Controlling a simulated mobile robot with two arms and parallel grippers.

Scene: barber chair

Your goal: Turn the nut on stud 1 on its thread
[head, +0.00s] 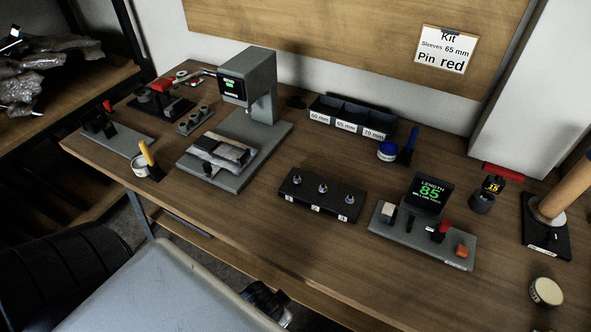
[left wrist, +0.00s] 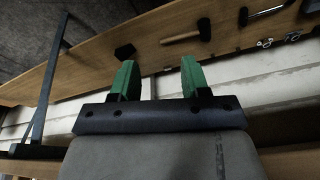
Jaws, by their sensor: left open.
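A black block (head: 303,201) stands in the middle of the workbench in the head view. It carries three upright metal studs in a row, with small white number labels along its front. The labels are too small to read surely; the leftmost stud (head: 297,179) seems to be number 1. A small metal nut seems to sit on each stud, but its height on the thread cannot be told. My left gripper (left wrist: 158,78) shows in the left wrist view with two green fingers apart and nothing between them. Neither gripper shows in the head view.
A grey press (head: 251,90) stands left of the block, and a gauge with a green 85 display (head: 430,193) stands to its right. A labelled three-bin tray (head: 352,115) is behind it. The left wrist view shows a hammer (left wrist: 187,38) on a wooden board.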

